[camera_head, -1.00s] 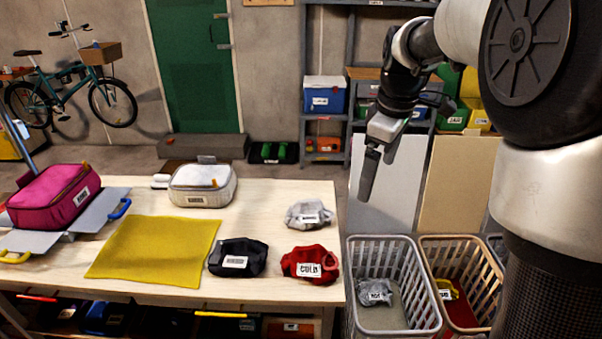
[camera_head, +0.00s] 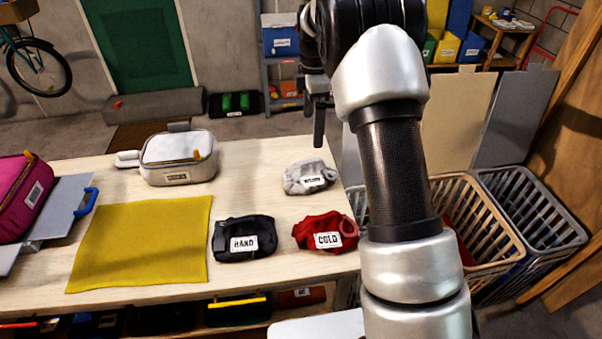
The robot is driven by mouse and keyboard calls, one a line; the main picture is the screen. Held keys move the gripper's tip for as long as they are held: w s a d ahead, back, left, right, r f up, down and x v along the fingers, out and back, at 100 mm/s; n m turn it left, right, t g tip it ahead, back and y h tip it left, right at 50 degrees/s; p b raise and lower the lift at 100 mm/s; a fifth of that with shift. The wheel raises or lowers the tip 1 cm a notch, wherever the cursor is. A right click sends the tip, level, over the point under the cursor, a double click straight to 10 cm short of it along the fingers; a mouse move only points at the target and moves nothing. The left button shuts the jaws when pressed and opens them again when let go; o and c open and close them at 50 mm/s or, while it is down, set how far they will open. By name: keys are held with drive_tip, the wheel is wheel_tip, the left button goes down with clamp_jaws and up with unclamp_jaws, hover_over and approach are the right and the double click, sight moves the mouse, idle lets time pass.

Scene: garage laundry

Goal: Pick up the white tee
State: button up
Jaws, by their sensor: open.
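The white tee appears to be the crumpled pale bundle (camera_head: 309,177) with a small label, lying near the right end of the wooden table. Its label is too small to read. My gripper (camera_head: 319,122) is open and points down, seen beyond and above the bundle near the table's far right corner. It is apart from the bundle, and my arm hides part of it. Nothing shows between its fingers.
A red bundle labelled COLD (camera_head: 325,232) and a black one labelled HAND (camera_head: 244,239) lie nearer. A yellow cloth (camera_head: 140,245), a white-grey bag (camera_head: 178,158) and a magenta bag (camera_head: 22,197) are left. Baskets (camera_head: 530,225) stand right of the table.

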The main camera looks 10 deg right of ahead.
hover_over(310, 171)
drive_tip(key=f, duration=1.1)
drive_tip(key=shift+s+d+f+p, duration=0.2)
drive_tip(key=shift+f+p, duration=0.05)
drive_tip(key=shift+p, duration=0.05)
drive_tip(key=shift+w+a+f+p, duration=0.1)
drive_tip(key=shift+f+p, duration=0.1)
drive_tip(key=shift+f, duration=1.15)
drive_tip(key=shift+w+a+f+p, duration=0.1)
drive_tip(key=shift+f+p, duration=0.1)
drive_tip(key=shift+f, duration=1.1)
drive_tip(key=shift+s, duration=0.1)
drive_tip(key=c, duration=1.3)
